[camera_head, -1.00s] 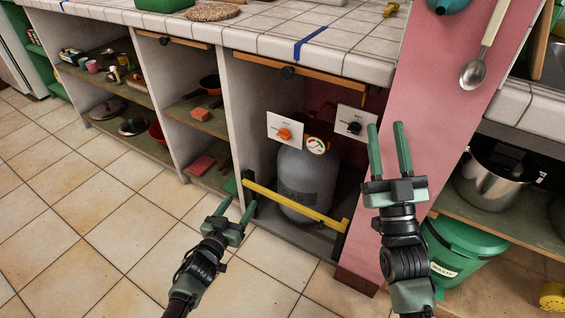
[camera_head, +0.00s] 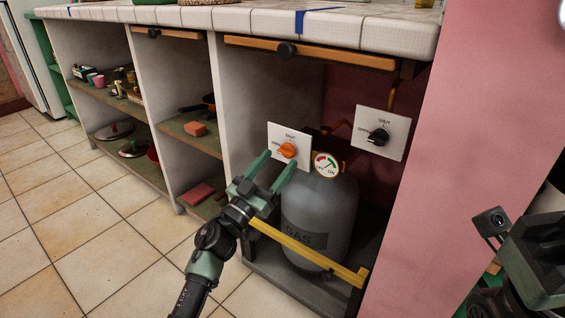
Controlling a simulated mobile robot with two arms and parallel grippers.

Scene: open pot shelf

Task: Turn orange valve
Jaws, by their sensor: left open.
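The orange valve (camera_head: 288,150) is a small knob on a white plate marked OPEN and SHUT, above and left of the grey gas cylinder (camera_head: 318,215) inside the open cabinet bay. My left gripper (camera_head: 280,162) is open, with its green fingers pointing up toward the valve. Its fingertips lie just below and to either side of the knob in the picture; I cannot tell whether they touch it. No object shows between the fingers. My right gripper (camera_head: 540,262) is only partly in view at the lower right edge, and its fingers are not clear.
A black valve (camera_head: 379,137) on a second white plate is to the right. A pressure gauge (camera_head: 327,164) sits by the cylinder top. A yellow bar (camera_head: 310,256) crosses the bay's front. The pink panel (camera_head: 460,150) bounds the right side; the counter overhangs above.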

